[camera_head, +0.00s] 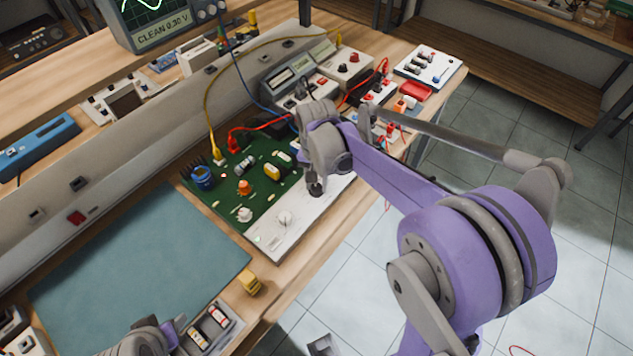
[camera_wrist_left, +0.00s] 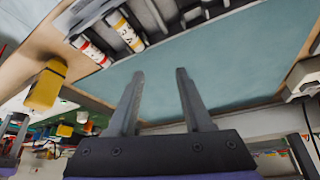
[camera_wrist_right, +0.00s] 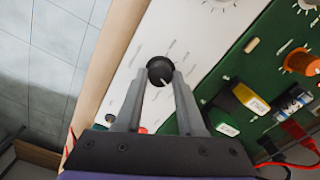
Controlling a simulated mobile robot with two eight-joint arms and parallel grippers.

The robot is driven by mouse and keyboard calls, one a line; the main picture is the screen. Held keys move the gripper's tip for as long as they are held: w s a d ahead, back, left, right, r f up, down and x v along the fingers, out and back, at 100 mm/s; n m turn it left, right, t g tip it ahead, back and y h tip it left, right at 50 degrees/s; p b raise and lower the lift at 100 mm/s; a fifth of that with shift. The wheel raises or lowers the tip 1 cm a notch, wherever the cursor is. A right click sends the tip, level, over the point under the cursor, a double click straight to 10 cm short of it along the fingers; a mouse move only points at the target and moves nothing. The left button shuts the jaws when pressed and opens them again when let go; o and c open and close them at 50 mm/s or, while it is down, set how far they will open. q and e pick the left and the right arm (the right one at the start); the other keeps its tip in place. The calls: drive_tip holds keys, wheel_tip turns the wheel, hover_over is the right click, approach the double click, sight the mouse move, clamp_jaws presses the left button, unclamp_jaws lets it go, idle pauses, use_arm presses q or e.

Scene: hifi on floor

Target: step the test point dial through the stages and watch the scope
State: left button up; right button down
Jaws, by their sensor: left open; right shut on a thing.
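The scope (camera_head: 155,15) stands at the back left, with a green wave on its screen and the words "CLEAN 0.30 V" below. The test point dial is a black knob with a pale pointer line, seen in the right wrist view (camera_wrist_right: 160,68) on a white panel (camera_wrist_right: 185,35) with printed marks. My right gripper (camera_wrist_right: 161,82) is shut on this knob, its fingertips on either side. In the head view my right wrist partly hides the panel. My left gripper (camera_wrist_left: 157,75) is open and empty near the teal mat (camera_wrist_left: 230,65); only part of it shows in the head view's bottom edge.
A green circuit board (camera_head: 225,190) with tall parts and plugged-in cables adjoins the panel. A yellow block (camera_head: 249,282) and a tray of small cylinders (camera_head: 208,330) lie near the front edge. Bench instruments (camera_head: 290,75) crowd the far side. The teal mat is mostly clear.

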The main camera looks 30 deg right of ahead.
sight(316, 187)
idle(0.3)
drive_tip(key=c, duration=0.5)
unclamp_jaws()
use_arm(q)
drive_tip(key=shift+w+r+p, duration=0.15)
drive_tip(key=shift+r+p, duration=0.25)
drive_tip(key=shift+r, duration=0.1)
use_arm(e)
wheel_tip(316, 187, up, 11)
drive_tip(key=shift+f, duration=0.1)
use_arm(q)
drive_tip(key=shift+w+r+p, duration=0.2)
drive_tip(key=shift+r+p, duration=0.45)
drive_tip(key=shift+r, duration=0.2)
use_arm(e)
drive_tip(key=s+a+f+n+t, duration=0.1)
drive_tip(key=s+a+f+n, duration=0.1)
drive_tip(key=s, duration=0.3)
drive_tip(key=s+a+f+n+t, duration=0.2)
drive_tip(key=s+n, duration=0.1)
drive_tip(key=s, duration=0.3)
drive_tip(key=s+a+f+n+t, duration=0.2)
drive_tip(key=s+n, duration=0.1)
drive_tip(key=s, duration=0.2)
drive_tip(key=shift+s+a+f, duration=0.15)
drive_tip(key=shift+a+f, duration=0.15)
